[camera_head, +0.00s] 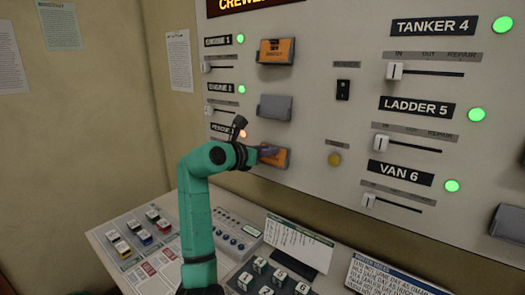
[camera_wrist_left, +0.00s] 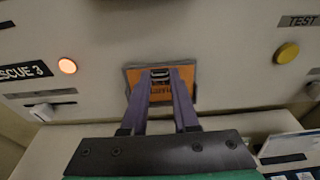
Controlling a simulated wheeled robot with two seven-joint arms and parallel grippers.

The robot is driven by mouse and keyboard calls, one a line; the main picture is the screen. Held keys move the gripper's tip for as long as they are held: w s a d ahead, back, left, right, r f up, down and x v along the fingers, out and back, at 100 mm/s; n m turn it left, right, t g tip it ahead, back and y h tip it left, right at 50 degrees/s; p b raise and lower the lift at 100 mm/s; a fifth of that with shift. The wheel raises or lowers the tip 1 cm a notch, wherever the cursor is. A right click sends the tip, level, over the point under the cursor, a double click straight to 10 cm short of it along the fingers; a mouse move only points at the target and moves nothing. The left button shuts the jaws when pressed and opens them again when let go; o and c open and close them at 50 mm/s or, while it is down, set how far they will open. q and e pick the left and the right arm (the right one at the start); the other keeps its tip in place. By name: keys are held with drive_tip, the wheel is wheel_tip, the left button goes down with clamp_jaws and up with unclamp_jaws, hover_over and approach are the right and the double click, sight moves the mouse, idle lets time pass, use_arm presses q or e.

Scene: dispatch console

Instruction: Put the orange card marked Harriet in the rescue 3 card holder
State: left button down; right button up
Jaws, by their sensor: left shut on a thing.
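The orange card (camera_head: 281,158) is at the grey rescue 3 card holder (camera_wrist_left: 130,76) on the wall panel. In the left wrist view the card (camera_wrist_left: 187,75) lies within the holder's outline, its dark lettering partly hidden by the fingers and not readable. My left gripper (camera_wrist_left: 160,73) has its purple fingertips shut on the card's edge. In the head view this gripper (camera_head: 268,152) is right at the holder. I cannot tell how deep the card sits. The RESCUE 3 label (camera_wrist_left: 25,71) is to the left. My right gripper is not in view.
Above are a holder with another orange card (camera_head: 276,50) and an empty-looking grey holder (camera_head: 275,107). An orange lamp (camera_wrist_left: 67,66) and a yellow TEST button (camera_wrist_left: 287,53) flank the rescue 3 holder. The sloping desk (camera_head: 105,232) below carries buttons and switches.

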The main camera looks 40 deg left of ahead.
use_arm(q)
drive_tip(key=c, duration=0.6)
unclamp_jaws()
drive_tip(key=shift+s, duration=0.1)
drive_tip(key=b+v, duration=0.5)
drive_tip(key=v, duration=0.9)
drive_tip(key=shift+s+d, duration=0.1)
drive_tip(key=shift+s, duration=0.05)
